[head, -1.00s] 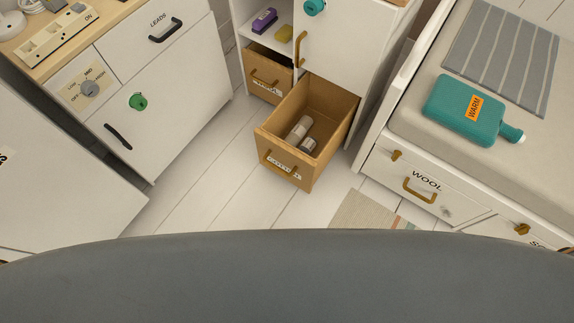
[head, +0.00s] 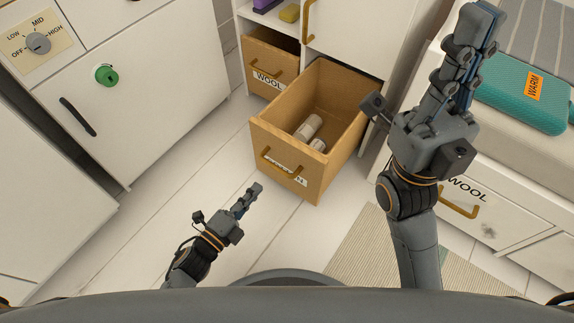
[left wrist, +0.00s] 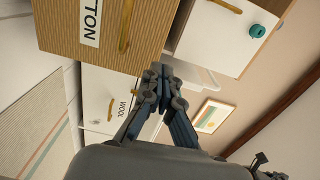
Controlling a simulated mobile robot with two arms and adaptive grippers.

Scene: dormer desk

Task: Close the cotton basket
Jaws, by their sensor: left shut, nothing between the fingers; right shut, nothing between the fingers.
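The cotton basket (head: 275,135) is a light wooden drawer pulled out of the white cabinet, open at the top. Its front has a brass handle (head: 283,168) and a partly covered label; in the left wrist view the front (left wrist: 60,30) reads "TTON". Two pale cylindrical items (head: 308,127) lie inside. My left gripper (head: 252,193) is shut and empty, low in front and to the left of the basket, apart from it. It also shows in the left wrist view (left wrist: 160,72). My right gripper (head: 484,18) is shut and empty, to the right of the basket, overlapping the bed's edge in view.
The wool basket (head: 271,62) sits pushed in beside the cotton basket. At right, a bed with a wool drawer (head: 470,196) holds a teal hot-water bottle (head: 520,95). A striped rug (head: 375,255) lies at front right. White floor is clear at left.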

